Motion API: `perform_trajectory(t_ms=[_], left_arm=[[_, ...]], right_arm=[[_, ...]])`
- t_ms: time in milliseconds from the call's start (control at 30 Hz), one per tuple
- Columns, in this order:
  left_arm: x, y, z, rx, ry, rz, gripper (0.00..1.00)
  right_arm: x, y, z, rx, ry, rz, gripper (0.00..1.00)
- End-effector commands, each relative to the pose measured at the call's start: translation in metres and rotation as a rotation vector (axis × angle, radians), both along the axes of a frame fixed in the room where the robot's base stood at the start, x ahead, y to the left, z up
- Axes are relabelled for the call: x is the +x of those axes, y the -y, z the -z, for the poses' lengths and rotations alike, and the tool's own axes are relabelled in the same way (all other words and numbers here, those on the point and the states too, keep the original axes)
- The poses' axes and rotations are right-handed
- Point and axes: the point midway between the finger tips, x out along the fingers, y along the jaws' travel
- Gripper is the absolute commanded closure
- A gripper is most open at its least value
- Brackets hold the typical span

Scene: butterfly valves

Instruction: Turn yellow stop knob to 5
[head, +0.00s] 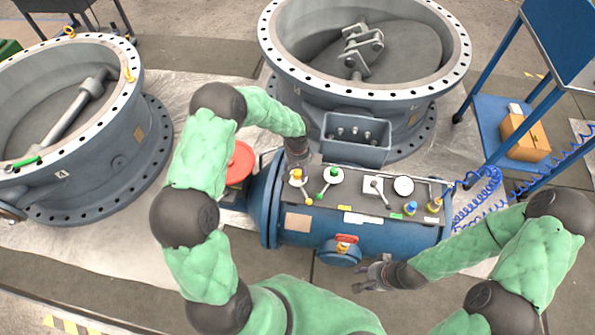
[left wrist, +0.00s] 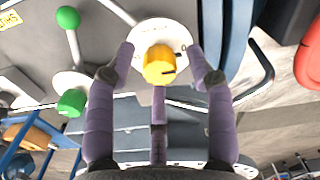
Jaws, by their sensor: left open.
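The yellow stop knob (head: 297,175) sits on a round white dial plate at the left end of the blue cylinder's grey panel. It also shows in the left wrist view (left wrist: 158,66), with a dark mark on its side. My left gripper (left wrist: 160,52) is open, with a finger on each side of the knob and visible gaps between fingers and knob. In the head view my left gripper (head: 298,164) is just above the knob, its fingers partly hidden. The dial's numbers are not readable. My right gripper (head: 368,278) is empty and looks open, in front of the cylinder.
A green knob (left wrist: 71,102) with a green-ball lever (left wrist: 68,17) is beside the yellow knob. A white gauge (head: 404,186) and a blue knob (head: 410,207) are further right. A grey bin (head: 356,152) stands behind the panel. A red handwheel (head: 240,160) is left of my left gripper.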

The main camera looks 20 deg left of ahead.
Motion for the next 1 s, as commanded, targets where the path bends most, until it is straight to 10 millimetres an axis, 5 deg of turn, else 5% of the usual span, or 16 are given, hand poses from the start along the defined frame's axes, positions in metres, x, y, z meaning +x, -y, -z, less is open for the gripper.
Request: perform_trajectory(t_ms=[167, 300, 367, 1000], left_arm=[[0.0000, 0.0000, -0.0003, 0.000, 0.000, 0.000, 0.49], [-0.0001, 0.0000, -0.0003, 0.000, 0.000, 0.000, 0.88], [0.0000, 0.0000, -0.0003, 0.000, 0.000, 0.000, 1.00], [0.0006, -0.0002, -0.0016, 0.001, 0.001, 0.201, 1.00]], right_arm=[[0.0001, 0.0000, -0.0003, 0.000, 0.000, 0.000, 0.60], [0.0001, 0.0000, -0.0003, 0.000, 0.000, 0.000, 0.60], [0.0001, 0.0000, -0.0003, 0.000, 0.000, 0.000, 0.60], [0.0000, 0.0000, -0.0089, 0.000, 0.000, 0.000, 0.60]])
